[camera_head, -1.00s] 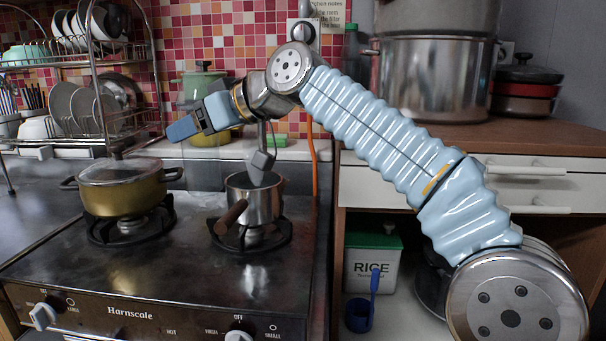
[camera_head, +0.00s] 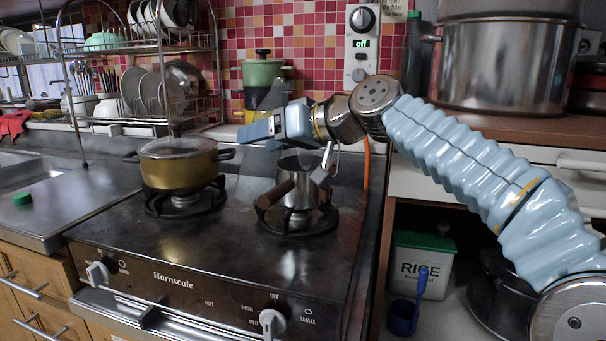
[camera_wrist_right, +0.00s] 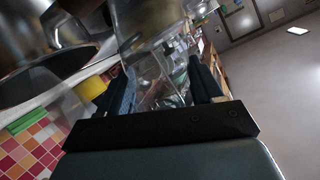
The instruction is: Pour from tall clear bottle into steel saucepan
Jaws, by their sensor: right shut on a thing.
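The steel saucepan (camera_head: 307,191) stands on the right burner, its brown handle pointing to the front left. My right gripper (camera_head: 246,133) is above and to the left of the saucepan, pointing left. It is shut on the tall clear bottle (camera_wrist_right: 150,72), which shows between both fingers in the right wrist view (camera_wrist_right: 159,78). In the head view the bottle (camera_head: 272,97) is a faint, tilted see-through shape around the fingers. Its exact tilt, mouth and contents are hard to make out. My left gripper is not in view.
A gold lidded pot (camera_head: 178,170) sits on the left burner. A green pot (camera_head: 263,72) stands behind my right gripper. A dish rack (camera_head: 145,121) is at the back left. A green cap (camera_head: 22,198) lies on the counter. A large steel pot (camera_head: 500,68) stands at the right.

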